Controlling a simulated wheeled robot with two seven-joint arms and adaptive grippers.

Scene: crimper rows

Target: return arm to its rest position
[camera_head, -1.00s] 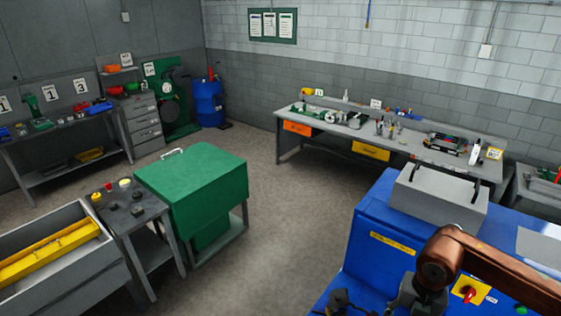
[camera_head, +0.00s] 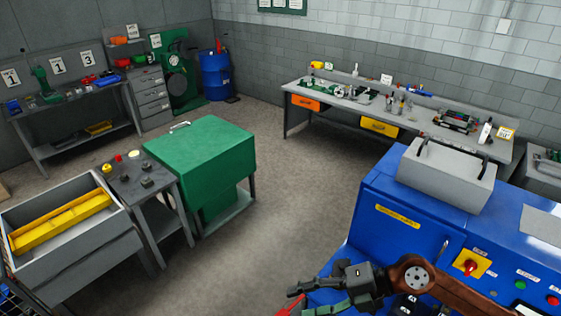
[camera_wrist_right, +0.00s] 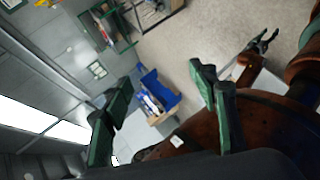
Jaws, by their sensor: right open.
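My brown right arm enters the head view from the lower right, over the front of the blue machine (camera_head: 400,190). Its dark right gripper (camera_head: 318,297) is near the bottom edge, with green on a finger. In the right wrist view its two green-tipped fingers stand wide apart, and the right gripper (camera_wrist_right: 160,108) is open with nothing between them. A smaller dark gripper, which I take to be my left gripper (camera_wrist_right: 264,40), shows at the upper right of that view. It is too small to tell its opening. My left gripper is not in the head view.
A grey lidded box (camera_head: 445,172) sits on the blue machine, beside a red knob (camera_head: 469,267) on its panel. A green cabinet (camera_head: 200,155) and a grey bin (camera_head: 75,240) stand left. A long workbench (camera_head: 365,110) is behind. The floor between (camera_head: 300,200) is clear.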

